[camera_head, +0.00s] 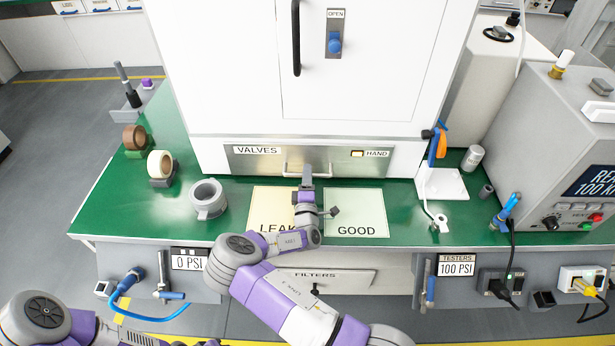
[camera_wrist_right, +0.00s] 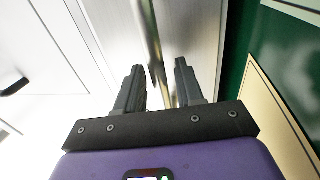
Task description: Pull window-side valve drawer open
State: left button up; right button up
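The drawer labelled VALVES (camera_head: 258,162) is a metal front low in the white press cabinet, with a HAND label at its right; it looks shut and flush. Its bar handle (camera_head: 291,168) is at the middle of the front. My right gripper (camera_head: 307,172) reaches up to the handle's right part. In the right wrist view, the handle bar (camera_wrist_right: 151,45) runs between the two spread fingers (camera_wrist_right: 158,85) of that gripper, with gaps visible beside it. Of my left arm, only links show at the lower left; its gripper is out of view.
The green bench (camera_head: 110,205) carries a LEAK sheet (camera_head: 268,200) and a GOOD sheet (camera_head: 365,205) before the drawer. A FILTERS drawer (camera_head: 350,278) lies below the bench edge.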

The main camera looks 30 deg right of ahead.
jog(key=shift+w+d, duration=0.1)
jog(key=shift+w, duration=0.05)
grip_shut()
dwell(0.4)
